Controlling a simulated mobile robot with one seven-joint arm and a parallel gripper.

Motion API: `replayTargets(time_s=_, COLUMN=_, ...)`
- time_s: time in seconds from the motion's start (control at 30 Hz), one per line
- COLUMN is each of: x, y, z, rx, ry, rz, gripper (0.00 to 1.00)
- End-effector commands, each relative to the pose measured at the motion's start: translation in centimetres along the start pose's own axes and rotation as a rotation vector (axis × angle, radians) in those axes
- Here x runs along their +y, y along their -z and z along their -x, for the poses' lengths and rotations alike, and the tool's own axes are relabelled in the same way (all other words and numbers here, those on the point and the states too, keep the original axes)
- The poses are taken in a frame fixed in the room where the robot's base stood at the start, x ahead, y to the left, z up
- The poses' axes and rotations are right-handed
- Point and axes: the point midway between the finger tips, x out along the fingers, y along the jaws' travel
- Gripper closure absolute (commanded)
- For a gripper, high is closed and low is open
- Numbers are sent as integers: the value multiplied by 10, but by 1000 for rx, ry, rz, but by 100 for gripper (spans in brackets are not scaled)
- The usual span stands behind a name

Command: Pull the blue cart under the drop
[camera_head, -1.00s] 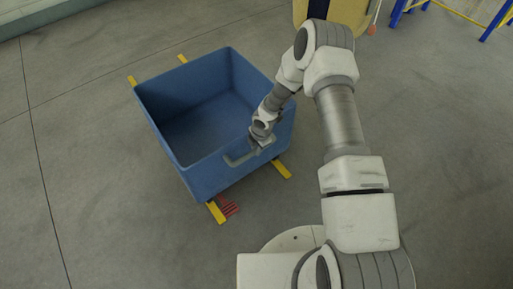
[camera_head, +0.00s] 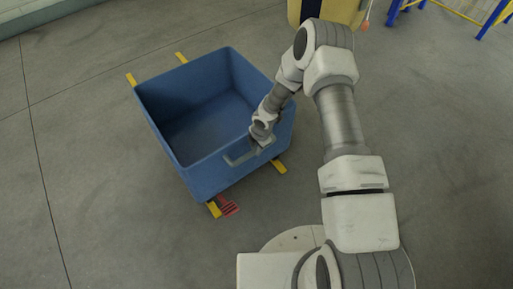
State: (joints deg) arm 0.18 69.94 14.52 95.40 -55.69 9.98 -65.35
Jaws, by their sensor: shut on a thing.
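The blue cart (camera_head: 225,178) is an open, empty box on the floor left of centre. A grey handle (camera_head: 238,157) runs along its near right side. My gripper (camera_head: 259,142) is at the right part of this handle and shut on it. The fingertips are small and partly hidden by the wrist. A red pedal-like part (camera_head: 229,205) shows below the cart's near corner. I cannot make out a drop in this view.
Yellow floor marks (camera_head: 279,166) show around the cart's corners. The floor left and right is clear.

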Motion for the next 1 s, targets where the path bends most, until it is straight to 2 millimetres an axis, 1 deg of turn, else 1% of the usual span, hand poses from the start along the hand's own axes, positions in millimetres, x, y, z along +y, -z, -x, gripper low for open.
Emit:
replayTargets(time_s=0.03, x=-1, y=-1, z=0, rx=-2, ry=2, rz=-1, gripper=100)
replayTargets(time_s=0.07, x=-1, y=-1, z=0, rx=-2, ry=2, rz=-1, gripper=69)
replayTargets(time_s=0.2, x=-1, y=-1, z=0, rx=-1, ry=1, rz=-1, gripper=44)
replayTargets(time_s=0.5, x=0, y=0, z=1, rx=0, ry=0, rz=0, gripper=43)
replayTargets(time_s=0.57, x=1, y=0, z=4, rx=-1, ry=-1, rz=0, gripper=43)
replayTargets(time_s=0.63, x=1, y=-1, z=12, rx=-1, ry=-2, rz=0, gripper=43)
replayTargets(time_s=0.77, x=2, y=-1, z=37, rx=-1, ry=-2, rz=0, gripper=43)
replayTargets(time_s=1.0, x=1, y=-1, z=97, rx=-2, ry=-1, rz=-2, gripper=43)
